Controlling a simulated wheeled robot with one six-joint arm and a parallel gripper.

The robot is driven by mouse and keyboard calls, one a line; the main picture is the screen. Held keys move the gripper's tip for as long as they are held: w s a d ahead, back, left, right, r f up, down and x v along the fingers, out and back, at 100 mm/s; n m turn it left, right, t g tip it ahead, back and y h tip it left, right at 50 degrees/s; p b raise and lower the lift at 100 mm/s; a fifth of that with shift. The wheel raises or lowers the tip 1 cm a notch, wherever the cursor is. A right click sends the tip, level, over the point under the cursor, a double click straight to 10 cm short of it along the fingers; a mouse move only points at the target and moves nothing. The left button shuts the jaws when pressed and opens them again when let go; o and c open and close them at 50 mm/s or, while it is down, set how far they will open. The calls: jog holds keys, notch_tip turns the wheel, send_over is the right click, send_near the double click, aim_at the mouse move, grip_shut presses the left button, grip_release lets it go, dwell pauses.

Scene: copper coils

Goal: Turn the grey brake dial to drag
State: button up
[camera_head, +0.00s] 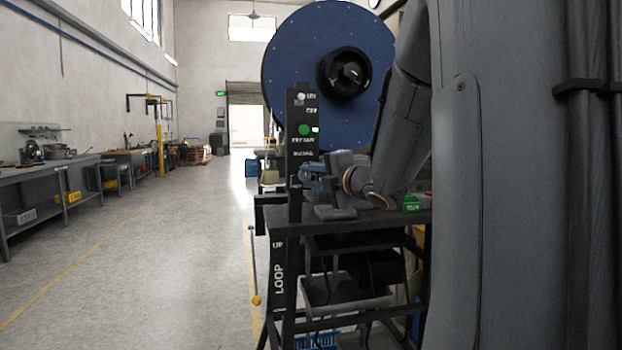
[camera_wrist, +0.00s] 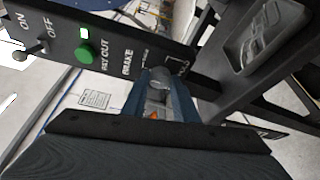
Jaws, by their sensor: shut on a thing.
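The grey brake dial (camera_wrist: 160,78) sits on the black control panel (camera_wrist: 105,42) beside the printed word BRAKE, in the wrist view. My gripper (camera_wrist: 160,92) has its blue fingers on either side of the dial and is shut on it. The fingers hide much of the dial, and I cannot read which mark it points to. In the head view my gripper (camera_head: 308,174) reaches the lower part of the upright panel (camera_head: 292,122), and the dial cannot be made out there.
Above the dial on the panel are a green pay out button (camera_wrist: 84,54), a lit green lamp (camera_wrist: 84,33) and an on/off toggle (camera_wrist: 30,51). A large blue reel (camera_head: 295,50) stands behind the panel. A workbench (camera_head: 60,185) lines the left wall. The floor between is clear.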

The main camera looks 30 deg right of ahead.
dwell(0.4)
jog(key=o, duration=1.1)
jog(key=shift+c, duration=0.2)
jog(key=s, duration=0.7)
jog(key=shift+s+d+r, duration=0.25)
jog(key=shift+s+d, duration=0.15)
